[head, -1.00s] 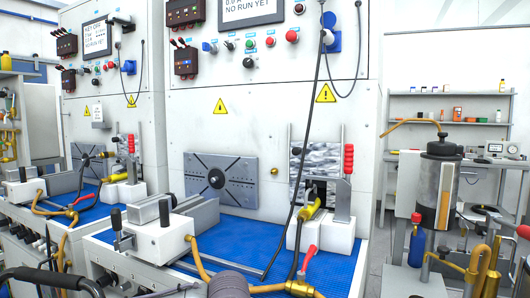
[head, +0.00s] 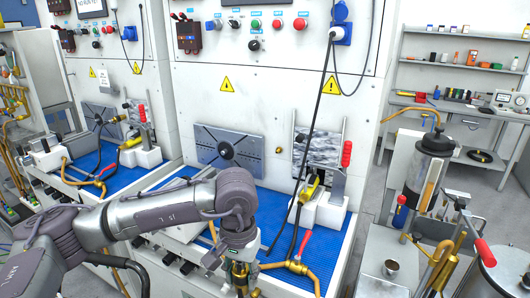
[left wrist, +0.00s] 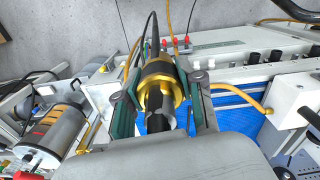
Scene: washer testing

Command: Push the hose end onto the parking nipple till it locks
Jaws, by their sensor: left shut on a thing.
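My left gripper (head: 238,268) is low at the front edge of the near bench, its arm coming in from the left. In the left wrist view its green-padded fingers (left wrist: 160,92) are shut on the hose end (left wrist: 158,75), a brass collar with a black band and a black part toward the camera. In the head view the hose end is mostly hidden by the gripper. A small brass knob (head: 278,150) sticks out of the white panel right of the slotted plate; it may be the parking nipple, but I cannot tell. My right gripper is not in view.
A red-handled valve (head: 304,243) with yellow hose lies right of my gripper. A clamp with a red grip (head: 346,153) stands on a white block behind it. The blue mat (head: 270,210) has some clear room. A black cable (head: 316,110) hangs over the bench.

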